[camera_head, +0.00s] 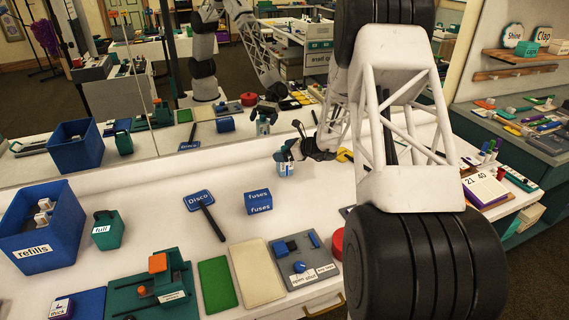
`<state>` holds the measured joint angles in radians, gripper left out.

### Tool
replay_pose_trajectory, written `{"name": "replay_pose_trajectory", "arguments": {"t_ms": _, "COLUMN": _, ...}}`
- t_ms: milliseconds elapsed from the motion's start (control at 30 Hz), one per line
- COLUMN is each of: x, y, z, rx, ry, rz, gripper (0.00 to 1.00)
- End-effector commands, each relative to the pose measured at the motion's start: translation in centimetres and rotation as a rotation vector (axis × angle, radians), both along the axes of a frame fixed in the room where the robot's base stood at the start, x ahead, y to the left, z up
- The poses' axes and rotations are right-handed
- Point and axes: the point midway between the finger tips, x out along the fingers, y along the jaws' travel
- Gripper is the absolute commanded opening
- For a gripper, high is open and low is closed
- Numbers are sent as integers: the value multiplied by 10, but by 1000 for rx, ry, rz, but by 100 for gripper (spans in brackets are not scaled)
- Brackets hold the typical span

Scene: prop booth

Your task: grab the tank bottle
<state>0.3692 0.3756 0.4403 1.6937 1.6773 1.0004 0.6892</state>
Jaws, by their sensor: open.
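A small bottle (286,170) with a white and blue label stands on the white counter, near the mirror at the back; it looks like the tank bottle, but its label is too small to read. My gripper (288,152) is open at the bottle's upper part, with its dark fingers around or just beside the top. I cannot tell whether they touch it. The fingers and my arm hide part of the bottle's top and right side. The mirror repeats the gripper and bottle.
A blue "fuses" box (258,203) and a "Disco" paddle sign (199,201) lie left of the bottle. A blue "refills" bin (40,228) and a green "full" container (107,231) stand farther left. A switch panel (302,262) lies in front. My arm covers the right side.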

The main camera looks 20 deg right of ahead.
Motion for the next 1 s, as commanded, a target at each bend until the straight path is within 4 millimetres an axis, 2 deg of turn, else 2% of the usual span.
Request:
{"name": "replay_pose_trajectory", "arguments": {"t_ms": 300, "x": 0, "y": 0, "z": 0, "rx": 0, "ry": 0, "rz": 0, "gripper": 100}}
{"name": "replay_pose_trajectory", "arguments": {"t_ms": 700, "x": 0, "y": 0, "z": 1, "rx": -1, "ry": -1, "rz": 0, "gripper": 41}}
{"name": "replay_pose_trajectory", "arguments": {"t_ms": 1000, "x": 0, "y": 0, "z": 2, "rx": 0, "ry": -1, "rz": 0, "gripper": 40}}
